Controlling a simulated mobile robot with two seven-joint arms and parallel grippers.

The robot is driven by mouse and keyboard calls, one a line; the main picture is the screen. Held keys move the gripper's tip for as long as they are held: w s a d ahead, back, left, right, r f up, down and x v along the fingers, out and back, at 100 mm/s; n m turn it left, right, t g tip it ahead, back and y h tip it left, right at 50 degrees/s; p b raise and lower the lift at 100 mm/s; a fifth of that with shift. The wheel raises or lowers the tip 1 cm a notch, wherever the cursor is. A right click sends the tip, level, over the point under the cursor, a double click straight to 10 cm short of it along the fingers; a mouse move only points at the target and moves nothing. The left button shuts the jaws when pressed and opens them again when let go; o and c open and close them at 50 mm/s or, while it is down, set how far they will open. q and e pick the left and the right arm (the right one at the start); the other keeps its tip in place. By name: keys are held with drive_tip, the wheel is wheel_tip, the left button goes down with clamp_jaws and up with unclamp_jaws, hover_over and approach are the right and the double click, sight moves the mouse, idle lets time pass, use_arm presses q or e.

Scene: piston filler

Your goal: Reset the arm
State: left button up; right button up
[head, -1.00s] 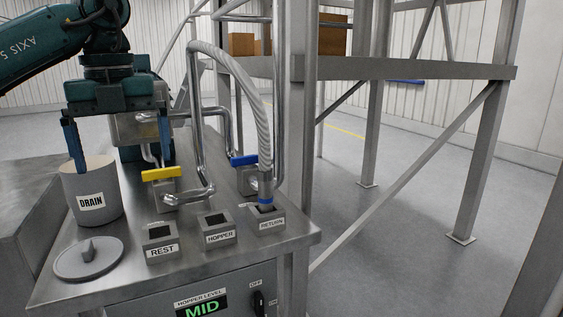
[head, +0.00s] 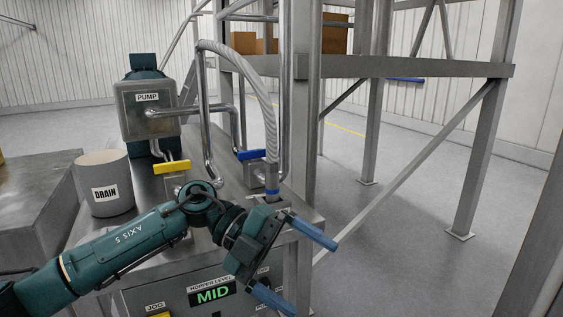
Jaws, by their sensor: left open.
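My left arm comes in from the lower left in the head view. Its gripper (head: 293,266) is at the front right edge of the steel bench, with its two blue fingers spread wide and nothing between them. The gripper and forearm hide much of the bench top, including the front blocks and the lid seen before. My right gripper does not show.
A DRAIN pot (head: 104,183) stands at the bench's left. Behind are the PUMP box (head: 148,111), a yellow valve handle (head: 172,167), a blue valve handle (head: 251,154) and a grey hose (head: 262,105). The panel display (head: 212,294) reads MID. Open floor lies right.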

use_arm(q)
drive_tip(key=s+d+n+h, duration=0.2)
drive_tip(key=d+h, duration=0.2)
drive_tip(key=h, duration=0.1)
drive_tip(key=w+a+f+n+t+y, duration=0.1)
drive_tip(key=a+f+n+t+y, duration=0.1)
drive_tip(key=a+f+n+t, duration=0.45)
drive_tip(key=w+a+f+n+t+y, duration=0.15)
drive_tip(key=f+n+t, duration=0.25)
drive_tip(key=n+t, duration=0.6)
drive_tip(key=a+f+n+t+y, duration=0.3)
drive_tip(key=f+n+t, duration=0.3)
drive_tip(key=n, duration=0.3)
drive_tip(key=s+a+f+n+g+y, duration=0.3)
drive_tip(key=s+a+f+y, duration=0.1)
drive_tip(key=s+f, duration=0.3)
drive_tip(key=s+a+f+n+g+y, duration=0.3)
drive_tip(key=s+a+f, duration=0.3)
drive_tip(key=f, duration=0.5)
drive_tip(key=shift+s+y, duration=0.35)
drive_tip(key=shift+s, duration=0.5)
